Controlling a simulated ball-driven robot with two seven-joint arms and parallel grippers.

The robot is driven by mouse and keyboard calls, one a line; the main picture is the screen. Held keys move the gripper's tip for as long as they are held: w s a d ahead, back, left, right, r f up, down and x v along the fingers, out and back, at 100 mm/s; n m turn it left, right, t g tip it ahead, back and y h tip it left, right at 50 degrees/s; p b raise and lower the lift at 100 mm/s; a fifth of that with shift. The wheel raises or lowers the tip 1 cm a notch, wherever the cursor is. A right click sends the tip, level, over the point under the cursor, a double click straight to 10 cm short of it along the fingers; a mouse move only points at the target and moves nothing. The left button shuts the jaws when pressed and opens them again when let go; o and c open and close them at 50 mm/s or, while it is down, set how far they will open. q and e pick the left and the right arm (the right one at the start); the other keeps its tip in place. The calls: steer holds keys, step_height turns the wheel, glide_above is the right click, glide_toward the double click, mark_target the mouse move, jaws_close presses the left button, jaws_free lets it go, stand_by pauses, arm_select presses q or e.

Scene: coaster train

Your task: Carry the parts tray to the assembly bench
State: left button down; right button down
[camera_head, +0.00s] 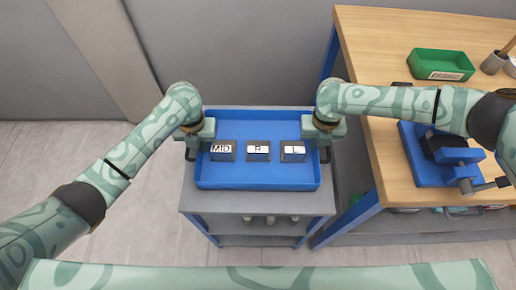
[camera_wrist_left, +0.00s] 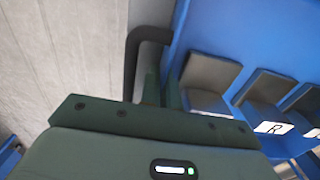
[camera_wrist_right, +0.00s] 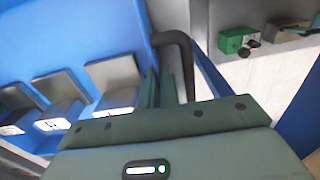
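The blue parts tray (camera_head: 258,183) lies level on a grey cart. In the wrist views, the fingers of my left gripper (camera_wrist_left: 161,88) and right gripper (camera_wrist_right: 160,88) are close together beside the black left handle (camera_wrist_left: 131,65) and right handle (camera_wrist_right: 187,65). Whether they grip anything cannot be told.
The cart (camera_head: 260,204) has lower shelves with several small items. The wooden assembly bench (camera_head: 390,50) stands close at its right, with a green bin (camera_head: 440,64), a grey cup (camera_head: 493,63) and a blue vise (camera_head: 430,170). The bench top between bin and vise is partly covered by my right arm.

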arm_select(q)
steer(key=shift+w+r, duration=0.15)
steer(key=shift+r, duration=0.1)
arm_select(e)
steer(key=shift+w+r, duration=0.15)
steer(key=shift+r, duration=0.1)
